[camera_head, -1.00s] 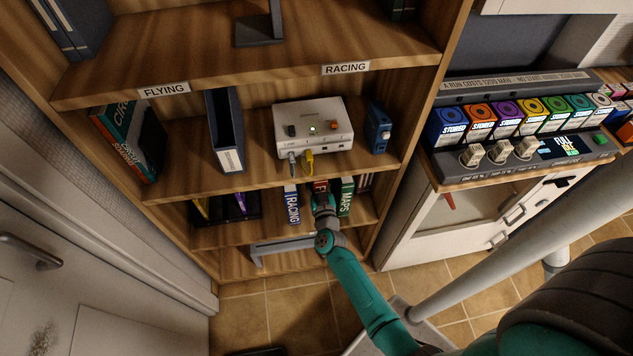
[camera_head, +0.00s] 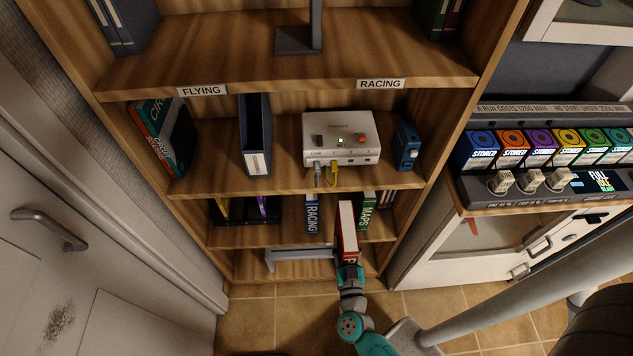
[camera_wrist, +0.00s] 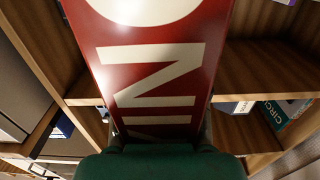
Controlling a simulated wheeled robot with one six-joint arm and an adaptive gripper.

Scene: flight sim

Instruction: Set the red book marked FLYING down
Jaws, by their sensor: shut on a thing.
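The red book (camera_head: 346,226) is in my gripper (camera_head: 349,262), held by its near end in front of the lower shelf. Its pale page edges face up in the head view. My gripper (camera_wrist: 157,140) is shut on the book. The FLYING label (camera_head: 201,90) and the RACING label (camera_head: 381,84) are on the edge of the shelf above the white box.
The lower shelf (camera_head: 285,234) holds the blue RACING book (camera_head: 312,214) and the green MAPS book (camera_head: 364,212). The middle shelf holds a blue binder (camera_head: 255,135), a white box (camera_head: 341,137) with cables, and leaning books (camera_head: 160,135) at left. A door stands at left.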

